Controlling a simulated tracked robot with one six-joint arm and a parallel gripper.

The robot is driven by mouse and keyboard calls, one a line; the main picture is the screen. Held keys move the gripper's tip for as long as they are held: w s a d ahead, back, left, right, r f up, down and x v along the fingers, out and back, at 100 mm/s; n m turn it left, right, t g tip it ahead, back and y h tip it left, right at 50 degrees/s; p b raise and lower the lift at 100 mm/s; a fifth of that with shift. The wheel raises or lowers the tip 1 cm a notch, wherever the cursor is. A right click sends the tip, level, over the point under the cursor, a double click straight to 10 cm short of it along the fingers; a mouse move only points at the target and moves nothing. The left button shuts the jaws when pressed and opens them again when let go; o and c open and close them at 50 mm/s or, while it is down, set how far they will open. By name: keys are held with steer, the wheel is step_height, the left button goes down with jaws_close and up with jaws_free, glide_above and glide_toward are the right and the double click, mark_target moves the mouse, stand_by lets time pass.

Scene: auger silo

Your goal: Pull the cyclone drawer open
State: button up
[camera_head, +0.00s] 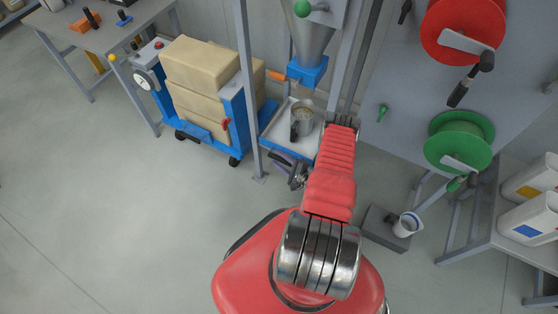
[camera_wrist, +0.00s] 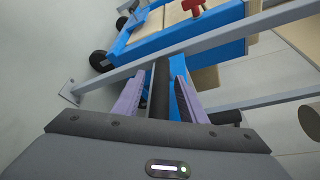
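The grey cyclone cone (camera_head: 312,40) hangs at the top centre with a blue box (camera_head: 308,71) at its lower end. Below it is a pale tray (camera_head: 281,127) with blue sides. The drawer itself is hard to pick out in the head view, partly behind my arm. In the wrist view a blue panel (camera_wrist: 178,68) shows beyond a dark bar (camera_wrist: 159,90), which looks like a handle. My gripper (camera_wrist: 160,78) has its purple fingers apart, one on each side of the bar, with gaps visible. My gripper also shows small beside the tray (camera_head: 290,170).
A grey post (camera_head: 247,90) stands close left of my gripper; it crosses the wrist view too. A blue cart (camera_head: 235,118) carries several tan sacks. A metal cup (camera_head: 302,114) stands on the tray. A grey block (camera_head: 385,230) is right of my arm. The floor at left is clear.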

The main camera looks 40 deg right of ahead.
steer(key=shift+c, duration=0.3)
jaws_close()
